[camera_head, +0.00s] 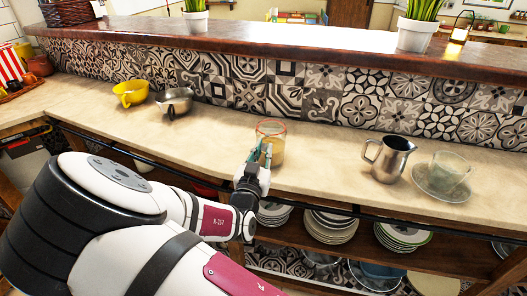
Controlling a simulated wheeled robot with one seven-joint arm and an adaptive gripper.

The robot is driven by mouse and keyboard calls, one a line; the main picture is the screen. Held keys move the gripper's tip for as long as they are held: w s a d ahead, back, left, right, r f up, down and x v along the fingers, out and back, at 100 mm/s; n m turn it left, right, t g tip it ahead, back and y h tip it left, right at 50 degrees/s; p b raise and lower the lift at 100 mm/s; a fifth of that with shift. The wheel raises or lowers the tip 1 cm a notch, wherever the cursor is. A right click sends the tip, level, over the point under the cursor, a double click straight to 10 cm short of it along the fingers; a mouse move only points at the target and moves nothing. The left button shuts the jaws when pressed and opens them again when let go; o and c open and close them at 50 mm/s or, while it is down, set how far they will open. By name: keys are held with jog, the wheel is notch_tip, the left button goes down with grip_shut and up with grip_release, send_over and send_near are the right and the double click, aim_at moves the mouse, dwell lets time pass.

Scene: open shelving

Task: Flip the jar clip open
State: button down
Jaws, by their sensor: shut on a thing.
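A glass jar (271,140) with a reddish rim and pale contents stands upright on the beige counter, near the middle of the head view. My gripper (261,156) is at the jar's front left side, with its teal fingers against the near side of the jar. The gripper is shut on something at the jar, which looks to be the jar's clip. The clip is too small and too hidden behind the fingers to make out, and I cannot tell its position.
A metal pitcher (388,159) and a glass cup (447,172) on a glass saucer (425,185) stand to the right. A yellow bowl (130,93) and a metal bowl (174,101) stand to the left. A tiled wall (330,92) rises behind. Stacked plates (330,226) sit below the counter.

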jog(key=shift+f+t+b, duration=0.7)
jog(key=shift+t+b, duration=0.3)
jog(key=shift+s+t+h+b, duration=0.1)
jog(key=shift+t+h+b, duration=0.2)
jog(key=shift+t+b, duration=0.65)
jog(key=c, duration=1.6)
grip_release()
jog(key=shift+o, duration=0.2)
jog(key=shift+s, duration=0.1)
jog(key=v, duration=1.2)
jog(key=shift+s+r, duration=0.1)
